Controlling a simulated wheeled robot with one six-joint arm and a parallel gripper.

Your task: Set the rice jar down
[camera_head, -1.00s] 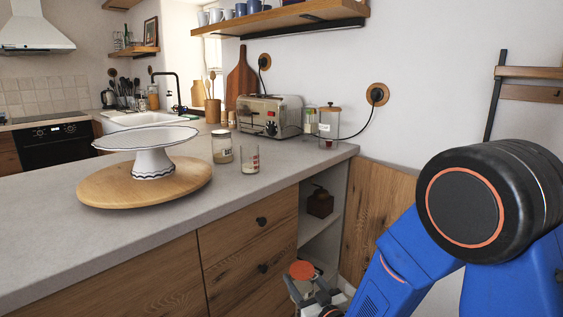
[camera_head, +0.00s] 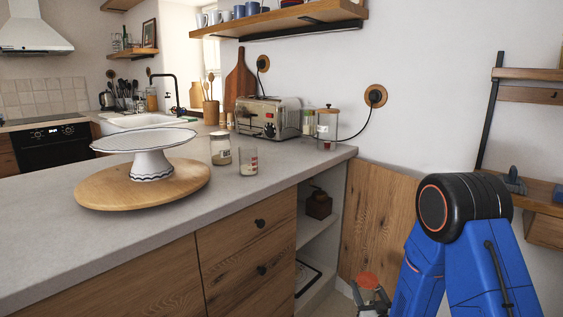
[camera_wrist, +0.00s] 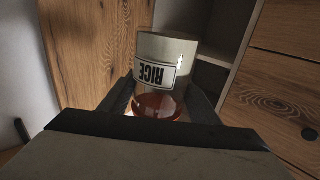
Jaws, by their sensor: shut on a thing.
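The rice jar (camera_wrist: 165,62) is a pale cylinder with a framed "RICE" label and an orange-red lid. In the wrist view it appears upside down, lid end toward me, between the two dark fingers of my gripper (camera_wrist: 160,105). My gripper is shut on it. In the head view only the orange lid (camera_head: 369,280) shows at the bottom edge, with my gripper (camera_head: 372,296) around it; the jar's body is hidden there. The jar is in front of the wooden panel, to the right of the open shelves (camera_head: 318,240).
A brown grinder (camera_head: 319,203) stands on the upper open shelf. A dark-framed flat thing (camera_head: 307,276) lies on the lower one. The counter (camera_head: 150,240) holds a cake stand (camera_head: 150,141) on a round board, small jars (camera_head: 221,148) and a toaster (camera_head: 269,117). The counter's front is bare.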

